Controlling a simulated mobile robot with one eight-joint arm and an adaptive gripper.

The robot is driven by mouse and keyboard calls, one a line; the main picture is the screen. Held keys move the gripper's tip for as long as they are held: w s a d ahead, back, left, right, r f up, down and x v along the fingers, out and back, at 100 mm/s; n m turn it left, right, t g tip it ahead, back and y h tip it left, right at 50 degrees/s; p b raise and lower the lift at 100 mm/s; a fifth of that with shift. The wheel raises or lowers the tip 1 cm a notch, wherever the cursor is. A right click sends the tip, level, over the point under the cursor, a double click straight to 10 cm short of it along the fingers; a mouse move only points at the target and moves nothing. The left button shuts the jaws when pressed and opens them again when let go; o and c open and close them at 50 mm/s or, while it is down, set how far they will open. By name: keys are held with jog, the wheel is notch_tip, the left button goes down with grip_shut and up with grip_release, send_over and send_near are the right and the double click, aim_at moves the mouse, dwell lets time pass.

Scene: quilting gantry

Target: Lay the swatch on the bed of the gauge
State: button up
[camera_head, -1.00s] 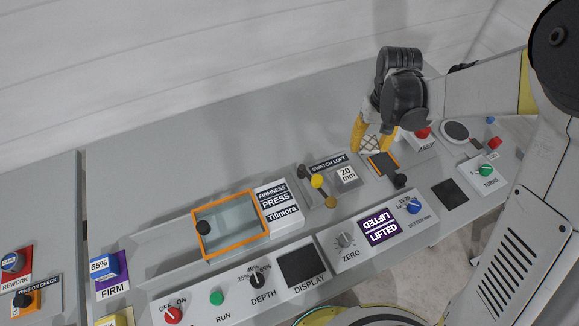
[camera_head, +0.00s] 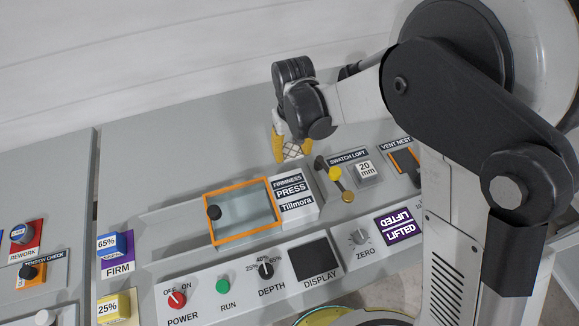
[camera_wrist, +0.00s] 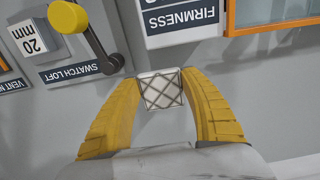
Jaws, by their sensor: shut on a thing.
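My gripper (camera_head: 292,150) is shut on the swatch (camera_head: 292,153), a small white block with a dark diamond lattice. Its yellow fingers grip the swatch's sides; it also shows in the wrist view (camera_wrist: 161,91). They are at the back of the bench, behind the firmness press sign. The gauge labelled SWATCH LOFT (camera_head: 347,157) lies to the right of my gripper in the head view. It has a lever with a yellow knob (camera_head: 335,173) and a grey block marked 20 mm (camera_head: 366,170). I cannot make out the gauge's bed clearly.
The orange-rimmed firmness press (camera_head: 208,222) stands left of its sign (camera_head: 292,190). The vent nest (camera_head: 396,143) is right of the gauge, partly hidden by my arm. Control knobs line the front. The bench's back left is clear.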

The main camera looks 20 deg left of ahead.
aim_at(287, 169)
jog(key=shift+s+a+f, duration=0.5)
jog(key=shift+s+a, duration=0.05)
jog(key=shift+s, duration=0.05)
jog(key=shift+f+b, duration=1.05)
jog(key=shift+f, duration=0.9)
jog(key=shift+f, duration=0.2)
jog(key=o, duration=0.7)
jog(key=shift+r, duration=0.1)
notch_tip(287, 169, up, 12)
jog(key=p, duration=0.4)
jog(key=shift+r, duration=0.1)
